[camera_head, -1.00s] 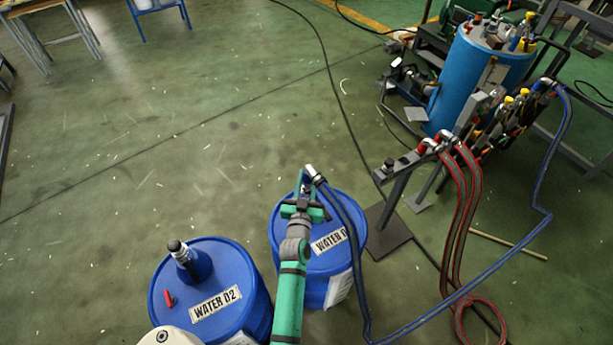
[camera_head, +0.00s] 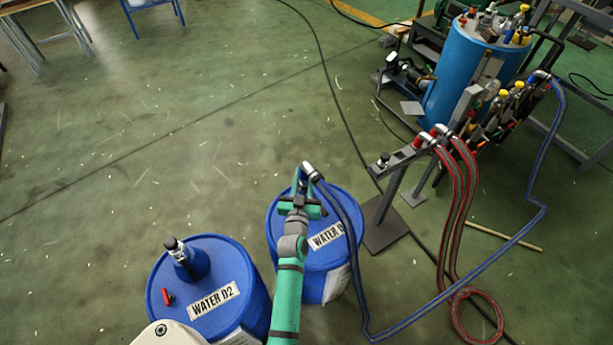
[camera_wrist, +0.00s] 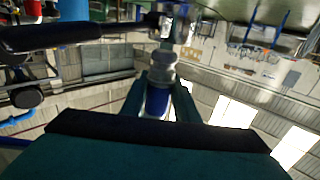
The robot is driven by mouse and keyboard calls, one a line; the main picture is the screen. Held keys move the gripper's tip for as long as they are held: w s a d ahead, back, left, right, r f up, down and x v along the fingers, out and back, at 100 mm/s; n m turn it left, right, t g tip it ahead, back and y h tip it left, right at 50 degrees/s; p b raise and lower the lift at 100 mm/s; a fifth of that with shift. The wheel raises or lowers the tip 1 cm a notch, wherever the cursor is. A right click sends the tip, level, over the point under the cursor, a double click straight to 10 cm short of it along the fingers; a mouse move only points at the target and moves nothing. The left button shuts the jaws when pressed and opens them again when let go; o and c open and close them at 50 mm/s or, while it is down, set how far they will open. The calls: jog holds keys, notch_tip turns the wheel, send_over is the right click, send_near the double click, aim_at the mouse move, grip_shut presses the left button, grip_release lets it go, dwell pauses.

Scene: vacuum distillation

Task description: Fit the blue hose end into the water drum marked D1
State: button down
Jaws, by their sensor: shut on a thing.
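The blue water drum D1 (camera_head: 312,285) stands upright under my arm, its "WATER D" label partly cut off from view by the blue hose. My gripper (camera_head: 304,194) is over the drum's top, shut on the metal end of the blue hose (camera_head: 313,174). In the wrist view the hose end (camera_wrist: 160,75) sits between the two fingers, metal fitting with a blue part below. The blue hose (camera_head: 450,287) runs down past the drum's right side and back to the rack. My gripper and arm hide the drum's opening, so I cannot tell if the end is inside it.
Water drum D2 (camera_head: 250,295) stands at the left with a dark fitting (camera_head: 182,257) and a red piece on its lid. Red hoses (camera_head: 460,210) hang from a stand (camera_head: 392,200) at the right. A blue tank (camera_head: 470,85) stands behind. The floor at left is clear.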

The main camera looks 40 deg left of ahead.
aim_at(304, 181)
jog(key=shift+s+a, duration=0.2)
jog(key=shift+w+d, duration=0.3)
jog(key=shift+w, duration=0.05)
dwell(0.5)
jog(key=shift+s+a, duration=0.15)
jog(key=shift+a, duration=0.1)
jog(key=shift+d, duration=0.15)
dwell(0.3)
jog(key=shift+s+a+f, duration=0.1)
jog(key=shift+a+f, duration=0.1)
jog(key=shift+f, duration=0.2)
jog(key=shift+d+f, duration=0.15)
jog(key=shift+f, duration=0.25)
jog(key=shift+f, duration=0.85)
